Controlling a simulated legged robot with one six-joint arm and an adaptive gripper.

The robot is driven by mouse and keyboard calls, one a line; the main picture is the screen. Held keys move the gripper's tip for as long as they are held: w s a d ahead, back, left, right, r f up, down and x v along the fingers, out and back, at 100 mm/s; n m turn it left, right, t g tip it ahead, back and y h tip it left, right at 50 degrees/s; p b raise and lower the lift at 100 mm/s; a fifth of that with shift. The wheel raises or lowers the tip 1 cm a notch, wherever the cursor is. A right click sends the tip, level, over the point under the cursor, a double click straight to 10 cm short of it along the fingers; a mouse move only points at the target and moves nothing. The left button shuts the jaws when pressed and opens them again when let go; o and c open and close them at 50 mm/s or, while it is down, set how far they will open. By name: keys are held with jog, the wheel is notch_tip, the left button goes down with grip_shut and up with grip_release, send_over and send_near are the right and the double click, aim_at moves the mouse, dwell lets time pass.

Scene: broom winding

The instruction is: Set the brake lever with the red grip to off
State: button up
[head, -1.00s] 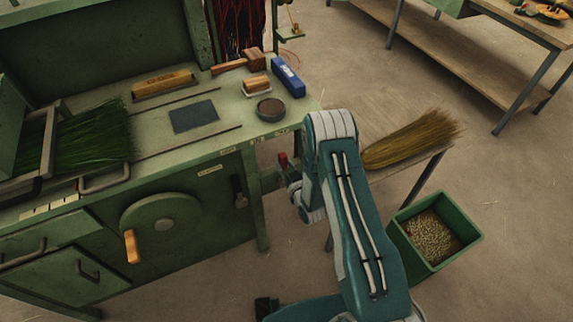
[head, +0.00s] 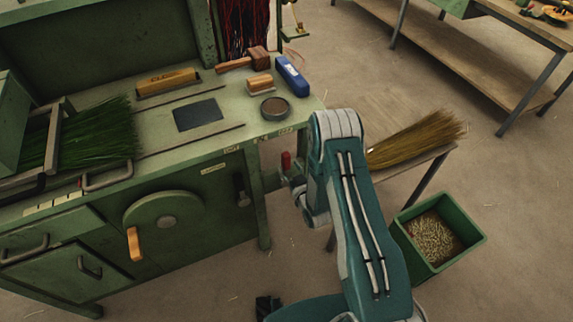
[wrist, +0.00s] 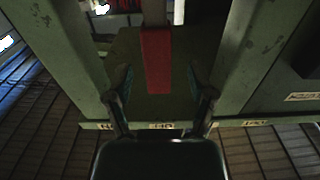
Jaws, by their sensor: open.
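The brake lever's red grip (head: 286,160) shows in the head view beside the right end of the green bench, just left of my arm. In the wrist view the red grip (wrist: 157,60) hangs upright in the upper middle, in front of a green surface. My gripper (wrist: 158,77) is open, with one finger on each side of the red grip's lower end and visible gaps to both. In the head view my arm hides most of the gripper. Small labels (wrist: 162,126) sit on the green edge below the grip; I cannot read them surely.
The green bench (head: 215,135) carries brushes, a round dish (head: 274,107) and a blue box (head: 292,75). A handwheel (head: 163,222) is on its front. A broom head (head: 415,138) lies on a side table right of my arm. A green bin (head: 465,246) stands below it.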

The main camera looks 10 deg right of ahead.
jog(key=v, duration=1)
jog(key=w+d+r+g+h, duration=0.15)
jog(key=w+r, duration=0.25)
jog(key=r, duration=0.4)
jog(key=w+d+r+g+h, duration=0.15)
jog(key=w+r, duration=0.25)
jog(key=r, duration=0.5)
jog(key=s+d+r+m+g+h, duration=0.1)
jog(key=s+r+g, duration=0.15)
jog(key=r, duration=0.35)
jog(key=s+r+g+h, duration=0.1)
jog(key=s+r+h, duration=0.1)
jog(key=s+r, duration=0.3)
jog(key=s+r+m+g, duration=0.1)
jog(key=s+r, duration=0.4)
jog(key=s, duration=0.7)
jog(key=s+r+m+g, duration=0.1)
jog(key=s+r+g, duration=0.3)
jog(key=s, duration=0.7)
jog(key=shift+s+a+r+m, duration=0.2)
jog(key=shift+s+r+m, duration=0.2)
jog(key=shift+r, duration=0.4)
jog(key=shift+c, duration=0.3)
